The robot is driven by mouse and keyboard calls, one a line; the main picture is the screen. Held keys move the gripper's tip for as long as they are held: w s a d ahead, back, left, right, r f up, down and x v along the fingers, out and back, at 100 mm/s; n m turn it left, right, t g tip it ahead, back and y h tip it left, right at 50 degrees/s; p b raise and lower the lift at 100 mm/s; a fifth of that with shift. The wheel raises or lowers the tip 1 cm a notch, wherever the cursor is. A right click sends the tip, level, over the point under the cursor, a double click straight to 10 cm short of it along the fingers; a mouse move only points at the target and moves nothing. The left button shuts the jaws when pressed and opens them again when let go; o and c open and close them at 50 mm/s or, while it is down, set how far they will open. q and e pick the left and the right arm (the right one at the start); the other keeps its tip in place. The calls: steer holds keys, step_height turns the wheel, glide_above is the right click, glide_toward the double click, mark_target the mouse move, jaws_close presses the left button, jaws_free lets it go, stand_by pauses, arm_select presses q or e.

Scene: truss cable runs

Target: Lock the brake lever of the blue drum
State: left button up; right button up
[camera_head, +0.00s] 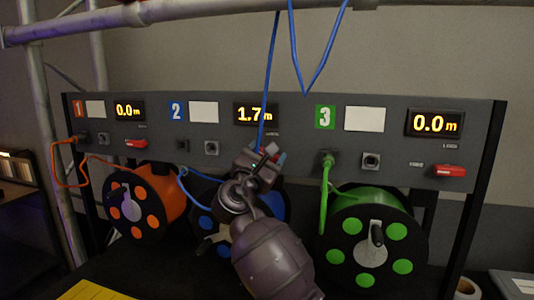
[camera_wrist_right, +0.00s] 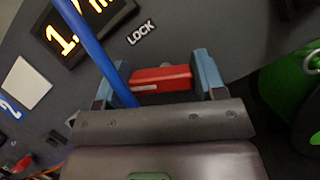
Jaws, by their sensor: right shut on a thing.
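The blue drum (camera_head: 268,207) hangs under panel section 2, largely hidden behind my right arm. Its brake lever (camera_wrist_right: 160,78) is a red bar below the LOCK label (camera_wrist_right: 141,32) in the right wrist view. My right gripper (camera_head: 266,158) is at the panel under the 1.7m display (camera_head: 255,114). In the right wrist view, its blue-grey fingers (camera_wrist_right: 157,80) stand at the two ends of the red lever and are shut on it. In the head view the gripper mostly hides this lever. My left gripper is not in view.
A blue cable (camera_head: 267,85) runs down from the overhead truss (camera_head: 160,10) close past my right gripper. The orange drum (camera_head: 150,200) and green drum (camera_head: 370,245) stand either side, each with a red lever above. A yellow striped item (camera_head: 95,291) lies at front left.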

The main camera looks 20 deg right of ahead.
steer(key=m+g+h, duration=0.1)
steer(key=m, duration=0.3)
steer(key=shift+g, duration=0.4)
steer(key=m+g, duration=0.1)
steer(key=m, duration=0.3)
steer(key=shift+d+g, duration=0.1)
steer(key=shift+g, duration=0.3)
steer(key=m, duration=0.2)
steer(key=m+g, duration=0.1)
steer(key=m, duration=0.2)
steer(key=shift+s+d+g+y, duration=0.1)
steer(key=shift+s+g+y, duration=0.05)
steer(key=shift+g+y, duration=0.15)
steer(key=shift+f+m+g+y, duration=0.1)
steer(key=shift+m+g+y, duration=0.25)
steer(key=shift+m, duration=0.65)
steer(key=o, duration=0.9)
steer(key=shift+d, duration=0.1)
